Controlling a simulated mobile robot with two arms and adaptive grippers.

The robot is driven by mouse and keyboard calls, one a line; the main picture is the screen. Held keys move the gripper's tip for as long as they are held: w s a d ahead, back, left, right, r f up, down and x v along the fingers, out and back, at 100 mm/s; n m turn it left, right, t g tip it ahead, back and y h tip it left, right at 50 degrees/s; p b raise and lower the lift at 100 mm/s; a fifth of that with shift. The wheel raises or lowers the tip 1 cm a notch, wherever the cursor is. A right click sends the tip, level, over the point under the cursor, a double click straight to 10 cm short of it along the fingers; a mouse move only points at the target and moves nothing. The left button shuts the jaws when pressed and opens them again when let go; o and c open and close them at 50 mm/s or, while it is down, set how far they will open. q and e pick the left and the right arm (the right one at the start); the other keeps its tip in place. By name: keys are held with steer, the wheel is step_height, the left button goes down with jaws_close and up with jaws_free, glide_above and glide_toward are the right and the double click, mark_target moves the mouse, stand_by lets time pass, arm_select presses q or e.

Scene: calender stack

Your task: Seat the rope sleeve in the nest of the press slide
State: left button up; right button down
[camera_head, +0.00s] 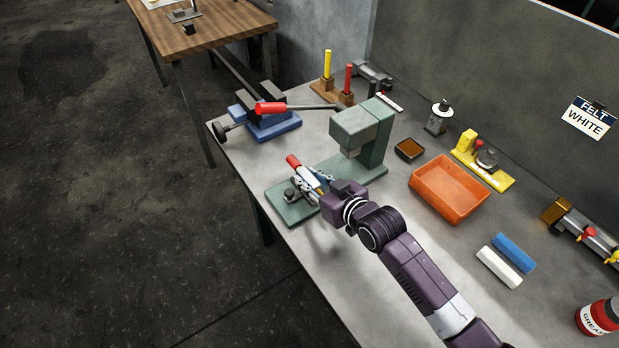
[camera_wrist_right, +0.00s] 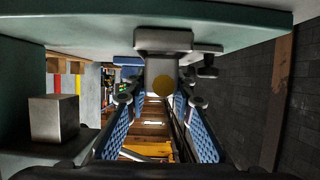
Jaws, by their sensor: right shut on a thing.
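The green press (camera_head: 365,135) stands on the bench with its base plate (camera_head: 294,214) reaching towards the front edge. A small dark fixture (camera_head: 291,194) on the plate appears to be the slide; its nest cannot be made out. In the right wrist view a pale body with a brass round end (camera_wrist_right: 163,84) shows between the blue-padded fingers. Whether it touches the slide is unclear. My left gripper is out of view.
An orange tray (camera_head: 449,190) and small dark box (camera_head: 409,149) lie right of the press. Blue and white bars (camera_head: 500,266) lie nearer the front.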

steer(key=shift+f+b, duration=0.3)
steer(key=shift+f, duration=0.3)
steer(key=c, duration=1.6)
jaws_free()
steer(key=shift+f, duration=0.1)
steer(key=shift+s, duration=0.1)
steer(key=v, duration=1.2)
